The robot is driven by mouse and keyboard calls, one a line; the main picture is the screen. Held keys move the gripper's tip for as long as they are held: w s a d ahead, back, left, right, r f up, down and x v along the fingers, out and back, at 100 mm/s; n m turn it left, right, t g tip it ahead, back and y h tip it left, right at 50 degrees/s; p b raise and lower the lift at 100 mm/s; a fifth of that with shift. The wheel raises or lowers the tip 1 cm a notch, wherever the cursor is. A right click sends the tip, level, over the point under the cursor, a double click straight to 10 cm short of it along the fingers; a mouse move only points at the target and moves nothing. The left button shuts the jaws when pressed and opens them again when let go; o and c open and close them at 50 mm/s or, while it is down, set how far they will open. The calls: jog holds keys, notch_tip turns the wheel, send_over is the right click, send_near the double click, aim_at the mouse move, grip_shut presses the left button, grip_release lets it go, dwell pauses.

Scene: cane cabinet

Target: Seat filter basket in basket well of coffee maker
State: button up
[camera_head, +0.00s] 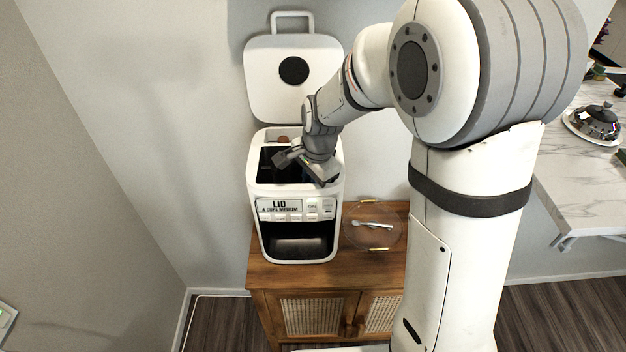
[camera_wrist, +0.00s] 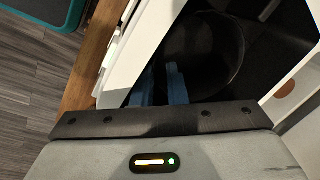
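The white coffee maker (camera_head: 252,215) stands on a wooden cabinet with its lid (camera_head: 293,70) raised against the wall. Its dark basket well (camera_head: 268,165) is open at the top. My gripper (camera_head: 301,163) is over the well, tilted, its fingers hidden in the head view. In the wrist view, the filter basket (camera_wrist: 212,55) is a dark round cup within the white housing. My blue fingertips (camera_wrist: 160,88) are close together at its near left edge, with a narrow dark strip between them, apparently part of the basket. Shadow hides the basket's base, so I cannot tell whether it is seated.
A clear round plate (camera_head: 373,240) with a small light utensil (camera_head: 374,225) lies right of the coffee maker on the wooden cabinet (camera_head: 340,272). A marble counter (camera_head: 580,175) stands at the right. A wall is close behind the coffee maker.

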notch_tip(320, 180, up, 2)
jog(key=shift+p, duration=0.45)
notch_tip(320, 180, up, 10)
jog(key=s+d+b, duration=0.1)
jog(key=s+b, duration=0.1)
jog(key=s+d+f+n+t, duration=0.1)
jog(key=s+d+n, duration=0.4)
jog(key=s, duration=0.4)
jog(key=s+d+n+h, duration=0.1)
jog(key=s+d+n, duration=0.4)
jog(key=s, duration=0.4)
jog(key=shift+s+d+f+n+t, duration=0.3)
jog(key=shift+d+f+t, duration=0.1)
jog(key=shift+d, duration=0.35)
jog(key=shift+w, duration=0.1)
jog(key=shift+f+b, duration=0.6)
jog(key=shift+b, duration=0.05)
